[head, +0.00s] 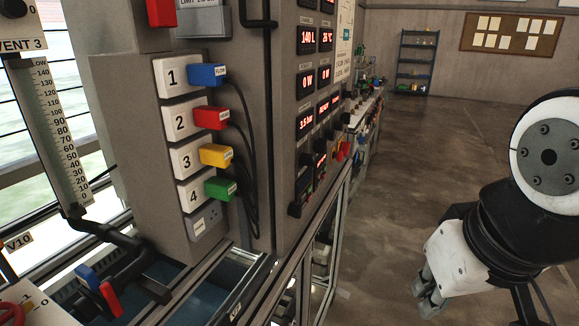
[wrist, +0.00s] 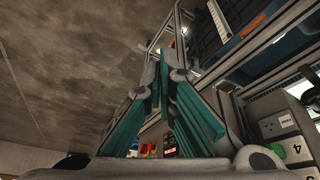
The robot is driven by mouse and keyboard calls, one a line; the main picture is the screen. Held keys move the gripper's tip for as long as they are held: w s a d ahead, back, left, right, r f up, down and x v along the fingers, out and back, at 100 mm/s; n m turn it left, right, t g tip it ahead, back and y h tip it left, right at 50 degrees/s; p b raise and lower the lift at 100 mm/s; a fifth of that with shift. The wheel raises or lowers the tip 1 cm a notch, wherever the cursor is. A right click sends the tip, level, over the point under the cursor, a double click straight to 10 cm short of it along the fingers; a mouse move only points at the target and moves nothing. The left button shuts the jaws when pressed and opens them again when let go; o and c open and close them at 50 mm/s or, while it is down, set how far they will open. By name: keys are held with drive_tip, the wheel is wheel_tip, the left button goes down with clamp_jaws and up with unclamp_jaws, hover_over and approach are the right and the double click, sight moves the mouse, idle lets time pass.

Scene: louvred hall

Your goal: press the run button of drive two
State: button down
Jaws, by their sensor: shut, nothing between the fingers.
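My gripper (head: 430,300) hangs at the lower right of the head view, over the open floor and well apart from the panels. Its fingers come together at the tips in the wrist view (wrist: 162,62), with nothing between them. The display panel (head: 287,105) carries several red-lit readouts (head: 306,78) and a row of small dark controls low on its face (head: 306,184). I see it at a steep angle, and the labels are too small to read. I cannot pick out drive two or its run button in either view.
A grey column bears numbered sockets (head: 181,120) with blue, red, yellow and green plugs and hanging black cables (head: 247,165). A metal frame (head: 300,260) runs below. A blue shelf (head: 413,62) stands at the back. The concrete floor (head: 440,140) is clear.

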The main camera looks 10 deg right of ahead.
sight(325, 168)
drive_tip(key=w+d+t+h, duration=0.1)
drive_tip(key=w+d+t, duration=0.15)
drive_tip(key=w, duration=0.95)
drive_tip(key=w+d+t, duration=0.2)
drive_tip(key=w+d, duration=0.1)
drive_tip(key=w, duration=0.9)
drive_tip(key=w+d+f+m+t+y, duration=0.1)
drive_tip(key=w+f+t+y, duration=0.1)
drive_tip(key=w, duration=0.4)
drive_tip(key=w+d+f+m+t+y, duration=0.1)
drive_tip(key=w+d+f+t+y, duration=0.1)
drive_tip(key=w+t, duration=0.3)
drive_tip(key=w+d+f+m+t+y+p, duration=0.1)
drive_tip(key=w+f+m+t+y, duration=0.1)
drive_tip(key=w, duration=0.7)
drive_tip(key=shift+d+f+t+y, duration=0.35)
drive_tip(key=shift+f+t, duration=0.4)
drive_tip(key=shift+f, duration=0.45)
drive_tip(key=w+a+b, duration=0.2)
drive_tip(key=w+a, duration=0.2)
drive_tip(key=a, duration=0.3)
drive_tip(key=shift+w+a, duration=0.2)
drive_tip(key=shift+a, duration=0.1)
